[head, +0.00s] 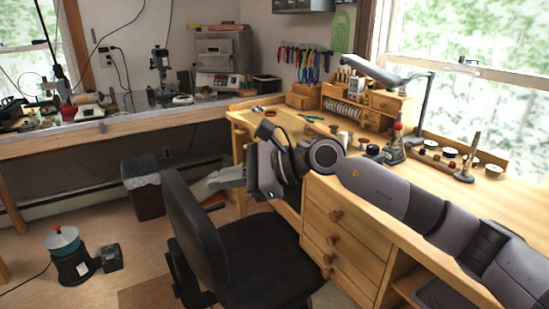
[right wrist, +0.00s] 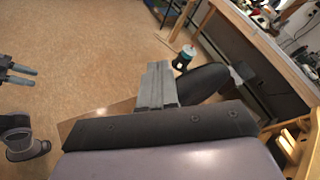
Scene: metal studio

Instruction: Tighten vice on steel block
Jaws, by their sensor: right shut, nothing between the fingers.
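I cannot make out a vice or a steel block in either view. My right gripper (head: 213,183) reaches in from the right, beside the wooden bench's left end and above the black chair. Its fingers point left in the head view. In the right wrist view its grey fingers (right wrist: 159,82) lie together with nothing between them. A dark two-fingered gripper at the left edge of the right wrist view, which looks like my left gripper (right wrist: 20,76), hangs over the floor; its opening is unclear. It does not show in the head view.
The wooden bench (head: 470,202) has drawers, pliers and stands on it. The black chair (head: 262,255) stands before it. A dark bin (head: 143,190) and a small machine (head: 70,262) stand on the floor. Another bench (head: 60,140) runs along the back wall. Floor at left is partly free.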

